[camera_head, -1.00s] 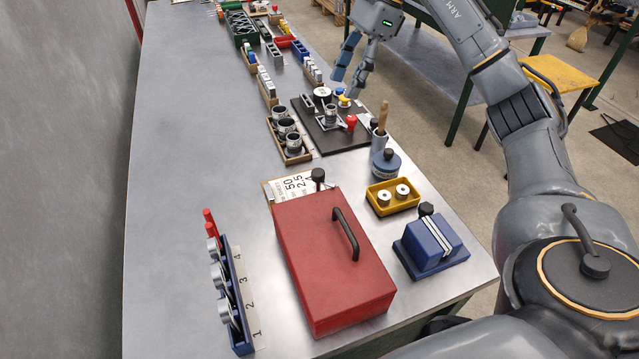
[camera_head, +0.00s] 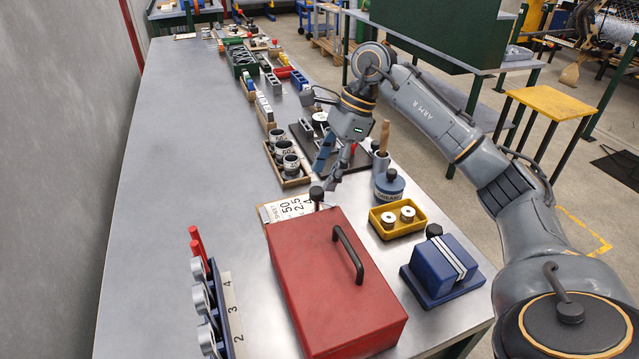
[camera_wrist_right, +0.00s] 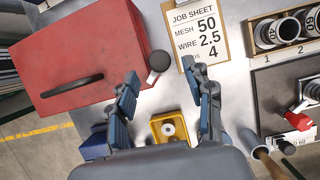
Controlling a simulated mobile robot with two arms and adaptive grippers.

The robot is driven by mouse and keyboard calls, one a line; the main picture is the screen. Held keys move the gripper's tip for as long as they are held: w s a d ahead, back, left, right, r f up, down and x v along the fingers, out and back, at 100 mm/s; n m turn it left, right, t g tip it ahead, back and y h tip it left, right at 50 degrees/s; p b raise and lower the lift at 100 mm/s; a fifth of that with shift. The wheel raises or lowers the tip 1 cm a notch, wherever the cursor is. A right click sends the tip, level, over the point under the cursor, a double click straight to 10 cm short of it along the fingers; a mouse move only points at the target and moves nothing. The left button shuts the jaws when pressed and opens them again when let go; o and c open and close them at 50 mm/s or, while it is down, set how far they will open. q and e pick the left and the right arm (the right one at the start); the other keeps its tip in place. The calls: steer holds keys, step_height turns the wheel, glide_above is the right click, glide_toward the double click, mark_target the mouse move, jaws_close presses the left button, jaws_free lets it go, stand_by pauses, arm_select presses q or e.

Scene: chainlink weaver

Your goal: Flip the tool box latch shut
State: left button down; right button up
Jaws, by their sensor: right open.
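The red tool box (camera_head: 335,285) stands shut near the front of the bench, its black handle (camera_head: 348,254) on top. A black round knob on a short stem (camera_head: 316,193), seemingly the latch, stands up at its far edge. In the right wrist view the knob (camera_wrist_right: 158,61) lies beside the red box (camera_wrist_right: 90,52), near the left fingertip. My right gripper (camera_head: 328,172) is open and empty, pointing down just beyond the knob. In the wrist view its blue-padded fingers (camera_wrist_right: 170,84) are spread wide, apart from the knob. My left gripper is not in view.
A job sheet clipboard (camera_head: 288,208) lies behind the box. A numbered blue rack (camera_head: 222,305) stands left. The bench's left side is clear.

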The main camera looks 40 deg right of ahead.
mark_target(318, 190)
steer(key=shift+x, duration=1.95)
jaws_close()
